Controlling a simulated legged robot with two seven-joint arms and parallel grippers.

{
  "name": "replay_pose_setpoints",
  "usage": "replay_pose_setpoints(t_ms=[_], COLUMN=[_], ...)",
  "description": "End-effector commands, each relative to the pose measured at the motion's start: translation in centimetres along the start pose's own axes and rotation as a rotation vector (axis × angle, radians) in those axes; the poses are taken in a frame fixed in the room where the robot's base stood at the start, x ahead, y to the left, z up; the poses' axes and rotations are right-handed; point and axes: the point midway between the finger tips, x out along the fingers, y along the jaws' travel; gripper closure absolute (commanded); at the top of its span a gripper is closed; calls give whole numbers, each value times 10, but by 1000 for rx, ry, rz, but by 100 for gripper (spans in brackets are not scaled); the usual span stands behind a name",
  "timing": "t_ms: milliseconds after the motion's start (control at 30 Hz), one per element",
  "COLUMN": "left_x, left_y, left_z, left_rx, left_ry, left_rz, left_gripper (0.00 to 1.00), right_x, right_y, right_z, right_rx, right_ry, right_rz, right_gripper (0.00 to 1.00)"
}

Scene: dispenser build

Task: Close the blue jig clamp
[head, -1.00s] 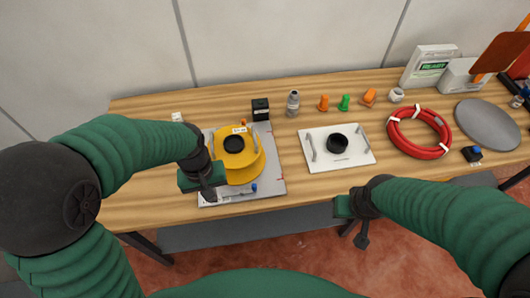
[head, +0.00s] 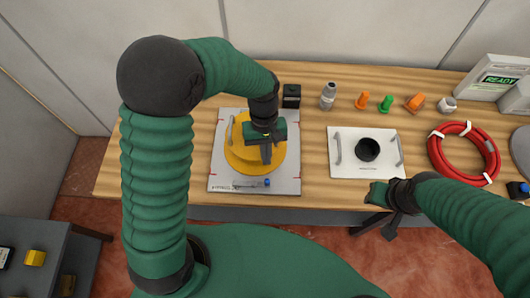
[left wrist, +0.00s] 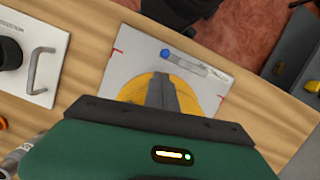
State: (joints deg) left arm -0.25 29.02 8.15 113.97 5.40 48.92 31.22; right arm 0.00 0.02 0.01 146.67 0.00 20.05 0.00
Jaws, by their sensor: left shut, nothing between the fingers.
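The blue-tipped jig clamp (head: 267,183) lies low along the front edge of a grey jig plate (head: 287,184). Its blue knob is at the right end of a thin grey lever in the head view. It also shows in the left wrist view (left wrist: 166,53), with the lever running away from the knob. A round yellow part (head: 240,160) sits on the plate. My left gripper (head: 266,160) is shut and empty above the yellow part, behind the clamp and apart from it. My right gripper (head: 374,195) is at the table's front edge; its fingers are too small to judge.
A white plate (head: 345,169) with grey handles and a black cup stands right of the jig. A black box (head: 291,96), a bottle (head: 328,96) and small orange and green parts stand behind. A red hose coil (head: 436,160) lies at the right.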

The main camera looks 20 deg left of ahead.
Motion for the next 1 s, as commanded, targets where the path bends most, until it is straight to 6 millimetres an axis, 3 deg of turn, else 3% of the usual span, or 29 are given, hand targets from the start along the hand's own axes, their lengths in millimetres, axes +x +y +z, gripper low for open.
replay_pose_setpoints(t_ms=[200, 333, 1000], left_x=[44, 59, 63], left_y=[-2, -1, 0], left_z=[2, 0, 2], left_rx=[1, 1, 39], left_ry=[-4, -1, 0], left_rz=[-1, 1, -9], left_gripper=[100, 100, 100], right_x=[2, 2, -2], right_y=[0, 0, 0], right_z=[0, 0, 0], right_rx=[0, 0, 0], right_ry=[0, 0, 0], right_rz=[0, 0, 0], right_gripper=[65, 65, 65])
